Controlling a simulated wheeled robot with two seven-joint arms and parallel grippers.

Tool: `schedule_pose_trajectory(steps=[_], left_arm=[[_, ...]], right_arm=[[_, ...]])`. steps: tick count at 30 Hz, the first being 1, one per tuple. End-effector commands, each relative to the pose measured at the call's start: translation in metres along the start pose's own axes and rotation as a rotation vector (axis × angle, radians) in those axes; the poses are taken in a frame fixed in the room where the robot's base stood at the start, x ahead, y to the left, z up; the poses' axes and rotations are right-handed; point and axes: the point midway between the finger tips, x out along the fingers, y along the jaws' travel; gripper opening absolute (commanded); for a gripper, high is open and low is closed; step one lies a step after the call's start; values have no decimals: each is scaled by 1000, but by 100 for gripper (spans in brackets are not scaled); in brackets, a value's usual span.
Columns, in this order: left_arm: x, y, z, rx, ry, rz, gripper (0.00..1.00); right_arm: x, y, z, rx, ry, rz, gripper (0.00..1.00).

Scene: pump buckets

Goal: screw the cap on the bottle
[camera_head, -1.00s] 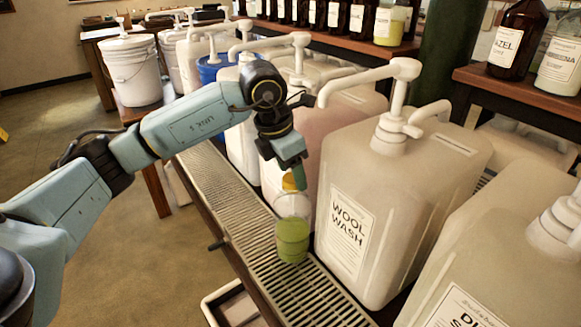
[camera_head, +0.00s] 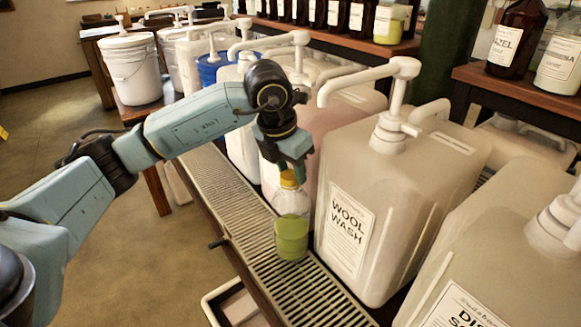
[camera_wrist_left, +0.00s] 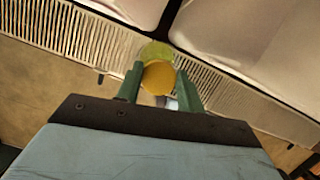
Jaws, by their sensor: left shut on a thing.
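The bottle (camera_head: 291,225) is clear with green liquid in its lower part. It stands upright on the metal drip grate, in front of the white jug labelled Wool Wash. The yellow cap (camera_head: 290,179) sits at the bottle's mouth; I cannot tell how tightly it is seated. My left gripper (camera_head: 291,172) is directly above the bottle, pointing down, its fingers shut on the cap. In the left wrist view the cap (camera_wrist_left: 158,77) is between the two green fingers, with the green of the bottle (camera_wrist_left: 156,50) behind it. My right gripper is not in view.
The Wool Wash pump jug (camera_head: 385,215) stands close to the bottle's right. More pump jugs line the bench behind and at the front right. The slotted drip grate (camera_head: 225,180) is clear to the left of the bottle. Brown bottles stand on shelves at the back.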

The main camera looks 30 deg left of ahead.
Motion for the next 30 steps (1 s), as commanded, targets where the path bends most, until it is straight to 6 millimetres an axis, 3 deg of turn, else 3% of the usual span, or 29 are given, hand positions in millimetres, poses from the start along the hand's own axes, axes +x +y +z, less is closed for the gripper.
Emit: schedule_pose_trajectory(steps=[11,30], left_arm=[[1,1,0,47,1,-14,10],[0,0,1,808,-2,-227,10]], right_arm=[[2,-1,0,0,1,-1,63],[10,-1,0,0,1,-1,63]])
